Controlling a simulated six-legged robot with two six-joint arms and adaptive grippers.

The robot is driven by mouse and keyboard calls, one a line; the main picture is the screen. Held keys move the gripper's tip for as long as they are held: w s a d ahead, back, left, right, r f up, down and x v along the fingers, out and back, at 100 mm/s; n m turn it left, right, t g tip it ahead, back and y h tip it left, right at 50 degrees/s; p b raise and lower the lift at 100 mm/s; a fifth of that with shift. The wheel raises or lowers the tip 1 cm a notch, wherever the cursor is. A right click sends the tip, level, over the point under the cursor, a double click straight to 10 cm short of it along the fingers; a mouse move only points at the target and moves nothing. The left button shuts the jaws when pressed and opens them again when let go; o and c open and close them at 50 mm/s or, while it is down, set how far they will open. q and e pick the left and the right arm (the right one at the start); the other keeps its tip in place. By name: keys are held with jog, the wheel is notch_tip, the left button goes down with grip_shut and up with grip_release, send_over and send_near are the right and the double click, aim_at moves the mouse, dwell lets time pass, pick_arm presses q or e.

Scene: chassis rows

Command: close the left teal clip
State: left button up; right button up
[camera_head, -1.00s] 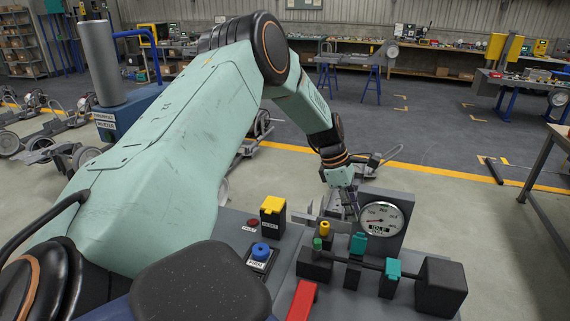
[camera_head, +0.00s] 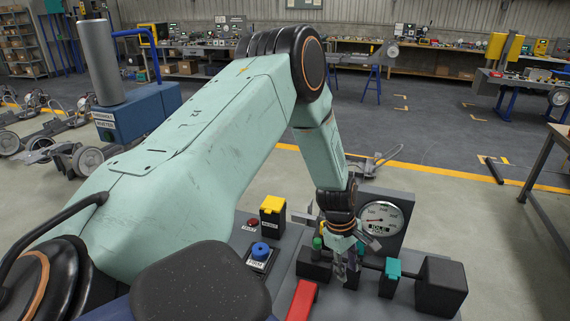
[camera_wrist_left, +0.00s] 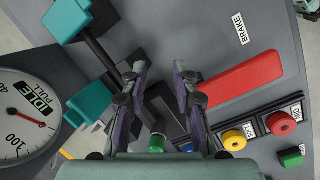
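Two teal clips stand on the dark bar of the bench fixture. The left teal clip (camera_wrist_left: 88,102) shows in the left wrist view, just left of the fingers; in the head view my gripper mostly hides it. The right teal clip (camera_head: 392,268) stands clear in the head view and also shows in the wrist view (camera_wrist_left: 65,20). My left gripper (camera_head: 347,272) points down over the left part of the fixture. In the wrist view its fingers (camera_wrist_left: 160,90) are apart, with nothing held between them. My right gripper is not in view.
A round gauge (camera_head: 381,218) reading IDLE stands behind the clips. A green knob (camera_wrist_left: 157,143) is close below the fingers in the wrist view. A red lever (camera_head: 302,300), a blue button (camera_head: 261,250) and a yellow-topped box (camera_head: 272,206) are nearby.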

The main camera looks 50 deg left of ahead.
pick_arm(q)
jog(key=s+d+f+m, duration=0.1)
jog(key=s+f+m, duration=0.1)
jog(key=s, duration=0.1)
jog(key=s+d+f+m, duration=0.2)
jog(key=s+f, duration=0.1)
jog(key=s, duration=0.1)
jog(key=s+d+f+m+y+b, duration=0.1)
jog(key=s+d+f+m, duration=0.1)
jog(key=s, duration=0.2)
jog(key=shift+s+d+f+g, duration=0.1)
jog(key=shift+f+g, duration=0.25)
jog(key=shift+g, duration=0.05)
jog(key=s+d+f+m+b, duration=0.1)
jog(key=s+m, duration=0.3)
jog(key=s, duration=0.4)
jog(key=s+d+f+m+b, duration=0.1)
jog(key=s+d+f+m, duration=0.1)
jog(key=s+m, duration=0.3)
jog(key=shift+s+d+y, duration=0.4)
jog(key=shift+s+d, duration=0.05)
jog(key=shift+s, duration=1.05)
